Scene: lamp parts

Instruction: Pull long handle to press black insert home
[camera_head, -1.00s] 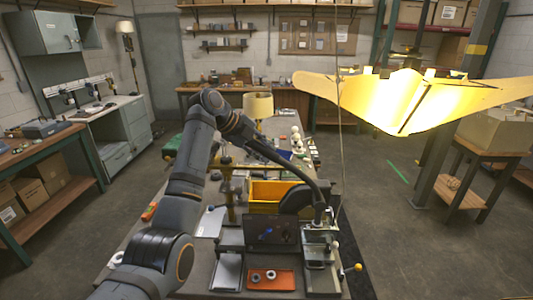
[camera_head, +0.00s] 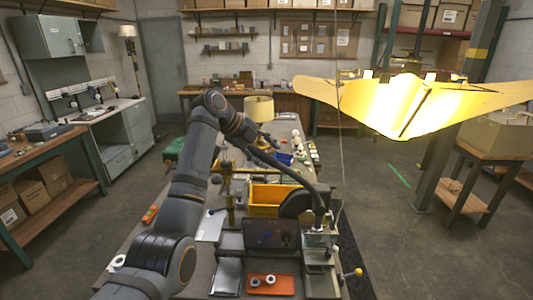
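My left arm reaches in from the left, over the bench, and bends down to a small press (camera_head: 320,268) at the bench's front right. My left gripper (camera_head: 319,226) is small and dark at the top of this press. Whether its fingers are open or shut cannot be made out. A lever with a yellow knob (camera_head: 358,271) sticks out to the right of the press. A pale knob (camera_head: 335,249) sits above it. I cannot tell which is the long handle. The black insert cannot be made out. My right gripper is not in view.
An orange tray (camera_head: 285,291) with small rings lies left of the press, beside a grey tray (camera_head: 226,276). A dark screen (camera_head: 270,234) and a yellow bin (camera_head: 264,196) stand behind. A glowing yellow winged lamp (camera_head: 405,105) fills the upper right.

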